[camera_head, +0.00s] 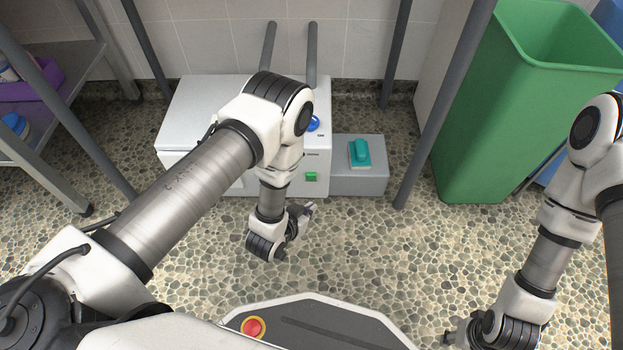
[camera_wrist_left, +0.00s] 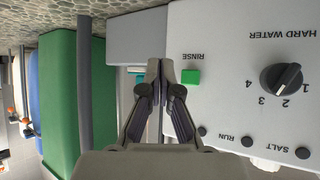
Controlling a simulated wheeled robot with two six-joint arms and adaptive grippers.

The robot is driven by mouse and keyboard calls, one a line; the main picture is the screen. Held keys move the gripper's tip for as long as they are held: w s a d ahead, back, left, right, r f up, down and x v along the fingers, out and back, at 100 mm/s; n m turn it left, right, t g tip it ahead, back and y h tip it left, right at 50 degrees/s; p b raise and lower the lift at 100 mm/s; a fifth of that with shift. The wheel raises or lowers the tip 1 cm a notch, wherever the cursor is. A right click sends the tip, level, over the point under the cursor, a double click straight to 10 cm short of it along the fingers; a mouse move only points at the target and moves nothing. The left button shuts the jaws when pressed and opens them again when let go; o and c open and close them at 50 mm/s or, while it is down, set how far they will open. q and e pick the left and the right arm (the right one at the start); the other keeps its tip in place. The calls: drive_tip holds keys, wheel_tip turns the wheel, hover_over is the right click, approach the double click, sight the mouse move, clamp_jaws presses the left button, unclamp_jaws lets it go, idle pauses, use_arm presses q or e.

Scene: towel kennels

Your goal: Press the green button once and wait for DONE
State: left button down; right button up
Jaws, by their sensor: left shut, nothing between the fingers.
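The green button (camera_head: 311,176) is a small square on the front of a white machine (camera_head: 205,95), low at its right side. In the left wrist view the green button (camera_wrist_left: 190,77) sits beside the upside-down word RINSE, just right of my left fingertips. My left gripper (camera_head: 309,209) is shut and empty, in front of the machine and a little below the button in the head view. It also shows in the left wrist view (camera_wrist_left: 165,68). Whether it touches the panel cannot be told. My right gripper (camera_head: 450,339) is at the bottom right, its fingers partly hidden. No DONE label is readable.
The panel has a black dial (camera_wrist_left: 281,79) marked HARD WATER and dark round lights labelled RUN and SALT. A grey box (camera_head: 370,180) with a teal object (camera_head: 359,153) stands right of the machine. A green bin (camera_head: 500,120) and grey posts stand further right. A shelf is left.

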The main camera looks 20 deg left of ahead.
sight(317, 179)
use_arm(q)
drive_tip(key=w+a+b, duration=0.1)
drive_tip(key=w+a, duration=0.1)
drive_tip(key=w, duration=0.4)
drive_tip(key=shift+b, duration=0.4)
drive_tip(key=shift+w, duration=0.1)
idle(0.8)
drive_tip(key=shift+w, duration=0.4)
drive_tip(key=shift+w+a, duration=0.15)
drive_tip(key=shift+w, duration=0.3)
idle(0.7)
drive_tip(key=shift+s+d+p, duration=0.25)
drive_tip(key=shift+s+p, duration=0.35)
drive_tip(key=shift+s, duration=0.25)
drive_tip(key=shift+s, duration=0.1)
